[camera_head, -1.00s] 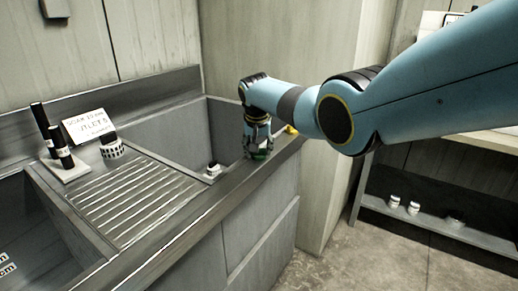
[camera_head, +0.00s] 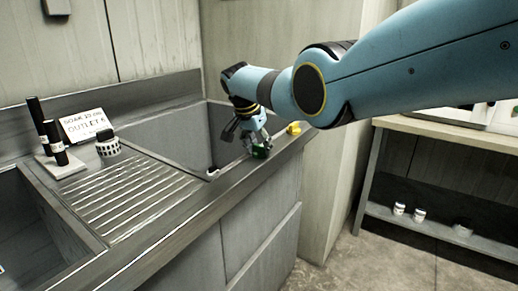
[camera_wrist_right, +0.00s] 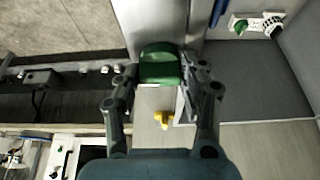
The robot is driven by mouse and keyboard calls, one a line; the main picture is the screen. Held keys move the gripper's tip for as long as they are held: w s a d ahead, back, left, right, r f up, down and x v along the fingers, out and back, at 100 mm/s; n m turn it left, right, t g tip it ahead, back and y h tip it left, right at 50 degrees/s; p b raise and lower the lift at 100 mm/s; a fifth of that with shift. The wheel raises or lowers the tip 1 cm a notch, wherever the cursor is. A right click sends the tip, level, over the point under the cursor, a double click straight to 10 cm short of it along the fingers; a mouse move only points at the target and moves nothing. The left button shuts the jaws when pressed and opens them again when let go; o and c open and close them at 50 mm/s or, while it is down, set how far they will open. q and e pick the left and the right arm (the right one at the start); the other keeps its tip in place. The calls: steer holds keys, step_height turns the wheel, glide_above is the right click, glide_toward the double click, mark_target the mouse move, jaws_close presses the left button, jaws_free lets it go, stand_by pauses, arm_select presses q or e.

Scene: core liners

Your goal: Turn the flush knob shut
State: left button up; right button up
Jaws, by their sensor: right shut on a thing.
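A green knob (camera_head: 261,152) sits on the sink's front rim near its right end. In the right wrist view the green knob (camera_wrist_right: 160,68) lies between the fingertips of my right gripper (camera_wrist_right: 160,84). My right gripper (camera_head: 256,140) is shut on this knob, with the hand tilted over the basin's right end. The fingers partly hide the knob in the head view, and I cannot read its turn angle. My left gripper is out of view.
A yellow knob-like piece (camera_head: 294,128) sits close to the right of the green knob. The sink (camera_head: 185,205) has a ribbed drainboard, a sign card (camera_head: 86,126), a checkered cup (camera_head: 108,147) and black cylinders (camera_head: 45,130). A shelf (camera_head: 425,232) stands at the right.

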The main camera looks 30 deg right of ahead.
stand_by(0.3)
steer(key=o, duration=1.2)
steer(key=shift+c, duration=0.2)
steer(key=shift+r, duration=0.1)
steer(key=v, duration=1.1)
steer(key=shift+a+r, duration=0.2)
steer(key=shift+r, duration=0.15)
steer(key=shift+s, duration=0.1)
